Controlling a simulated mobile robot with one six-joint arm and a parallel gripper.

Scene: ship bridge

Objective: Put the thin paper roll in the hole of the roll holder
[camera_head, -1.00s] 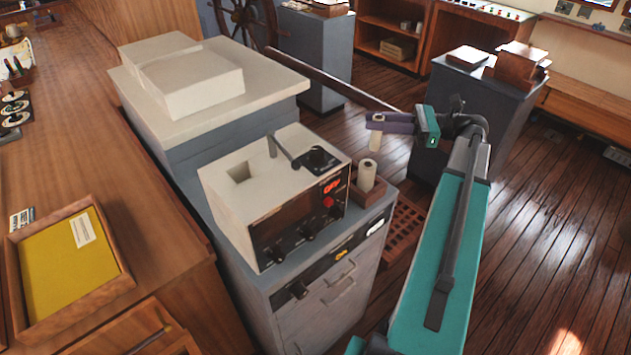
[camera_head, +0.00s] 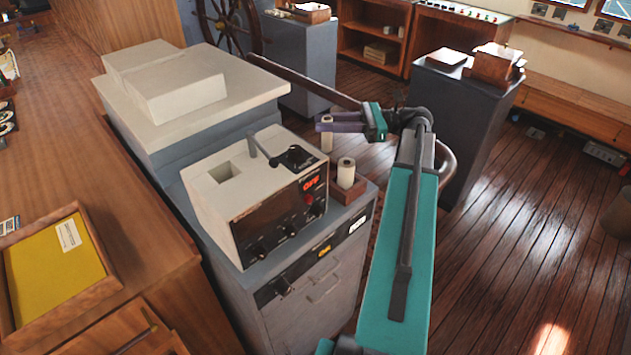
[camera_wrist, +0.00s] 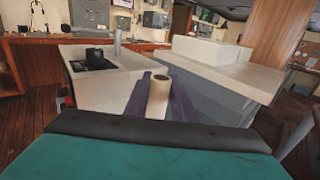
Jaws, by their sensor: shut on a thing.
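The thin paper roll (camera_head: 327,140) is a small cream cylinder, held upright in the head view. My gripper (camera_head: 322,124), with purple fingers, is shut on its upper part. In the wrist view the roll (camera_wrist: 158,98) stands between the fingers, its dark-cored top end visible. A small brown wooden block (camera_head: 353,191), which looks like the roll holder, sits at the right edge of the grey cabinet. Another, thicker-looking white roll (camera_head: 346,172) stands in it. The held roll is behind and left of that roll in the picture, apart from it. I cannot see an empty hole in the block.
A cream instrument (camera_head: 230,200) with a square opening in its top (camera_head: 225,172) and an upright lever (camera_head: 254,143) stands left of the block. A stepped white-topped cabinet (camera_head: 190,95) is behind. A wooden counter (camera_head: 80,140) runs along the left. Floor on the right is open.

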